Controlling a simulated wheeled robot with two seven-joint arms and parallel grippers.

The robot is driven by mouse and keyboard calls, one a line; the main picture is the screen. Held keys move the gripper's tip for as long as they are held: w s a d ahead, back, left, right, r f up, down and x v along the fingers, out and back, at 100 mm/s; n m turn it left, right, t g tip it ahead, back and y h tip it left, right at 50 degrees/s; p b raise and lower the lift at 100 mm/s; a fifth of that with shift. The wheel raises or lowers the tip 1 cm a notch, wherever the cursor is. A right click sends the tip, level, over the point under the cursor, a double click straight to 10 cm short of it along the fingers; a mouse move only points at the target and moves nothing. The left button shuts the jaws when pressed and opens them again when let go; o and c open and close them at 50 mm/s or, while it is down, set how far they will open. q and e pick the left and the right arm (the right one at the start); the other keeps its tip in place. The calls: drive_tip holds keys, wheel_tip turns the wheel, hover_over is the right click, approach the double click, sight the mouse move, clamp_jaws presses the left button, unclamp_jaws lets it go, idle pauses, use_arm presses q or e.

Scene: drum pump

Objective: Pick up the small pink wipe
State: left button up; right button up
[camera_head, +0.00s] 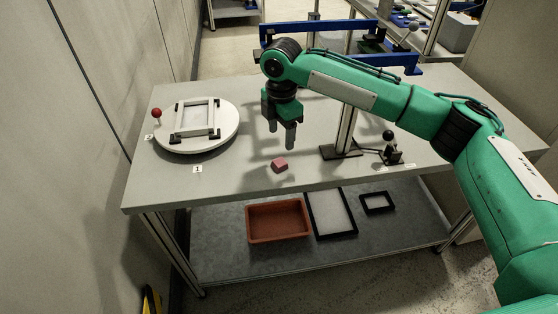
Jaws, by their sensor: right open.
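The small pink wipe (280,165) lies on the grey table top, near the front edge and about the middle of its length. It looks like a small block. My right gripper (281,139) hangs above and just behind it, fingers pointing down. The gripper is open and empty, and a gap shows between its fingertips and the wipe. My right arm comes in from the right across the table. My left gripper is not in the picture.
A white round turntable (228,128) with a frame fixture stands at the left, beside a red ball knob (156,113). A metal post (345,130) and a black-knobbed lever (391,148) stand right of the wipe. A red-brown tray (278,237) sits on the lower shelf.

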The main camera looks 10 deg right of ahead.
hover_over(279, 162)
drive_tip(key=f, duration=0.4)
drive_tip(key=shift+w+d+f, duration=0.15)
drive_tip(key=shift+w+d, duration=0.1)
drive_tip(key=shift+s+f, duration=0.15)
drive_tip(key=shift+f, duration=0.3)
drive_tip(key=f, duration=0.2)
drive_tip(key=f+p, duration=0.1)
drive_tip(key=f, duration=0.1)
drive_tip(key=shift+a+f, duration=0.2)
drive_tip(key=shift+f, duration=0.1)
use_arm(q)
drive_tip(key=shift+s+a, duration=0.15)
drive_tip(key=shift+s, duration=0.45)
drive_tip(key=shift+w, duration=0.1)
use_arm(e)
drive_tip(key=c, duration=1)
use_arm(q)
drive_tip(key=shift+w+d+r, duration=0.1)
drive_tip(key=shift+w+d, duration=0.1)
use_arm(e)
drive_tip(key=shift+c, duration=0.6)
